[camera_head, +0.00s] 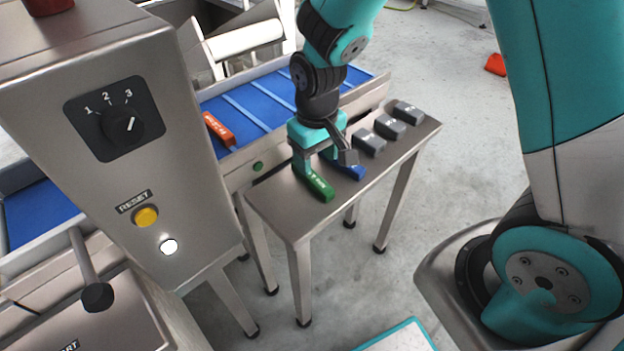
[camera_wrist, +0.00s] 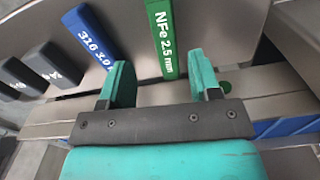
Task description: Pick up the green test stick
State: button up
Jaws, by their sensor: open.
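The green test stick (camera_head: 319,186) lies on the small steel table (camera_head: 268,204), near its front left end. In the wrist view the green stick (camera_wrist: 165,45) shows a white label, "NFe 2.5 mm". My gripper (camera_head: 318,157) is above the table at the green stick's far end, covering part of it. In the wrist view my gripper (camera_wrist: 160,75) is open and empty. The green stick's near end shows between the two fingers, closer to the right one. I cannot tell the height gap between fingers and stick.
A blue stick (camera_head: 352,172) lies right beside the green one, close to my gripper. Grey blocks (camera_head: 390,127) stand further along the table. A blue conveyor (camera_head: 262,104) carrying a red-orange stick (camera_head: 218,130) runs behind. A steel control cabinet (camera_head: 165,185) stands at left.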

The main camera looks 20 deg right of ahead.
aim_at(312, 179)
jog(key=f, duration=0.5)
jog(key=shift+w+a+b, duration=0.2)
jog(key=shift+a+b, duration=0.15)
jog(key=shift+a, duration=0.05)
jog(key=shift+r, duration=0.1)
jog(key=c, duration=1)
jog(key=shift+r, duration=0.1)
